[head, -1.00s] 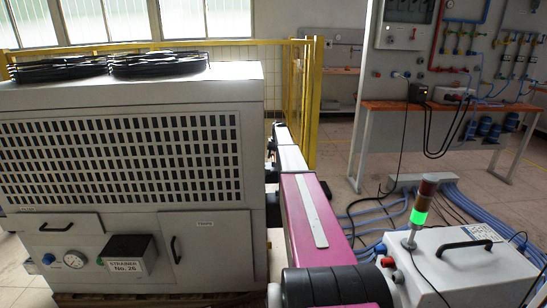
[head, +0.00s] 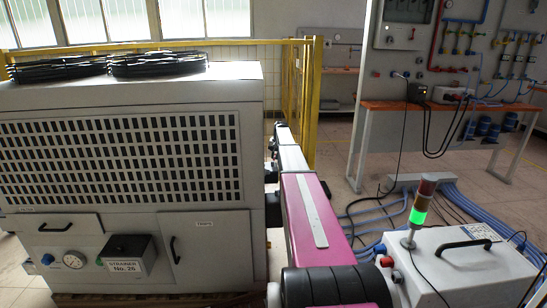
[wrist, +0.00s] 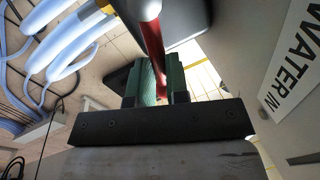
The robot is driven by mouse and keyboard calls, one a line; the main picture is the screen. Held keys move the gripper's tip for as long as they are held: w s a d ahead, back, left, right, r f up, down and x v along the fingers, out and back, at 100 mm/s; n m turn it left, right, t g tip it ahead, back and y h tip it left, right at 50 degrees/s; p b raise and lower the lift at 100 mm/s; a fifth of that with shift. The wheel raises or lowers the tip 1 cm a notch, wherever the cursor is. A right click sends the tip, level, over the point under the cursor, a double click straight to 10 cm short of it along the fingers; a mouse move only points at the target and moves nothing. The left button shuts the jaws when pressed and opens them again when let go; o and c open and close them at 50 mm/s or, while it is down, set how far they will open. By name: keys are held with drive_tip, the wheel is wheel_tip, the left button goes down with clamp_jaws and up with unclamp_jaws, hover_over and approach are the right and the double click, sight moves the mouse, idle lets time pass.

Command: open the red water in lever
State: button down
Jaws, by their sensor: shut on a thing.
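The red water in lever (wrist: 153,42) shows in the wrist view as a red bar running down between the green-padded fingers. My gripper (wrist: 160,85) is shut on the lever. A white sign reading "WATER IN" (wrist: 290,70) is on the grey panel at the right of the wrist view. In the head view the lever and my gripper are hidden behind the big grey cabinet (head: 120,95) and my own pink arm.
Pale blue hoses (wrist: 70,40) run close to the gripper at the upper left of the wrist view. In the head view, a white box with a lit green signal lamp (head: 418,217) stands at the right. A yellow fence (head: 300,90) is behind the cabinet.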

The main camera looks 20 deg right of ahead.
drive_tip(key=s+d+m+t+h, duration=0.1)
drive_tip(key=s+m, duration=0.6)
drive_tip(key=m, duration=0.8)
drive_tip(key=shift+d+h, duration=0.65)
drive_tip(key=shift+h, duration=0.15)
drive_tip(key=shift+m, duration=0.3)
drive_tip(key=c, duration=1.1)
unclamp_jaws()
wheel_tip(320, 180, up, 11)
drive_tip(key=s, duration=0.2)
drive_tip(key=shift+a+f, duration=0.2)
drive_tip(key=shift+a, duration=0.1)
